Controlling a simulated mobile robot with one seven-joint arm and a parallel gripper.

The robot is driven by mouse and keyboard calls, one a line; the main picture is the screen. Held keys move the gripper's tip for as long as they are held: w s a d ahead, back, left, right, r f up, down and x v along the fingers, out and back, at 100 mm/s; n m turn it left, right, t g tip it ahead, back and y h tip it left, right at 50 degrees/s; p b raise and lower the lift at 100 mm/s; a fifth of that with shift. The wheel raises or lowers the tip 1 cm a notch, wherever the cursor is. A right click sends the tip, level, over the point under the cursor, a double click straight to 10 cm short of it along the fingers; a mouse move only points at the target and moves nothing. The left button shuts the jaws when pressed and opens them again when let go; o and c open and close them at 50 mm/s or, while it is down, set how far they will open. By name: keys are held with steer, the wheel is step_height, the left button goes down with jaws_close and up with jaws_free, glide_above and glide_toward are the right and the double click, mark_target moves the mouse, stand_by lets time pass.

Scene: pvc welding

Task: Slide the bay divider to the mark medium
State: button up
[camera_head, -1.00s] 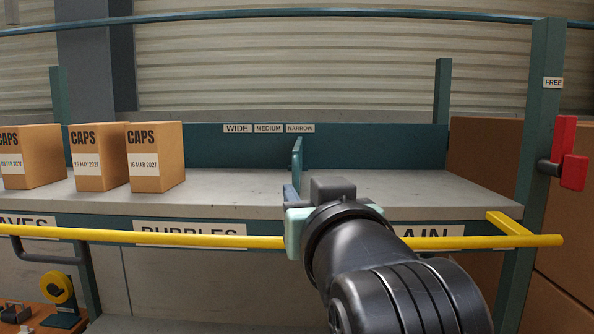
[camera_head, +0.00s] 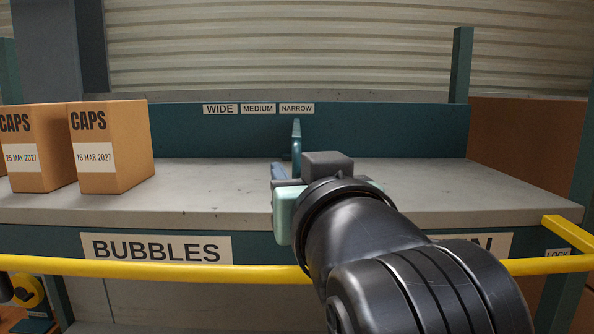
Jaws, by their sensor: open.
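The bay divider (camera_head: 296,145) is a thin teal upright plate on the grey shelf, seen nearly edge-on. My gripper (camera_head: 282,172) is open, in front of the divider's lower part. The gripper body and wrist hide much of the jaws and the divider's foot, so I cannot tell whether they touch.
Cardboard CAPS boxes (camera_head: 108,170) stand on the left of the shelf (camera_head: 205,190). A yellow rail (camera_head: 150,270) runs along the shelf front, beneath my arm. The shelf between the boxes and divider is clear, as is the right part.

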jaws_close()
stand_by(1.4)
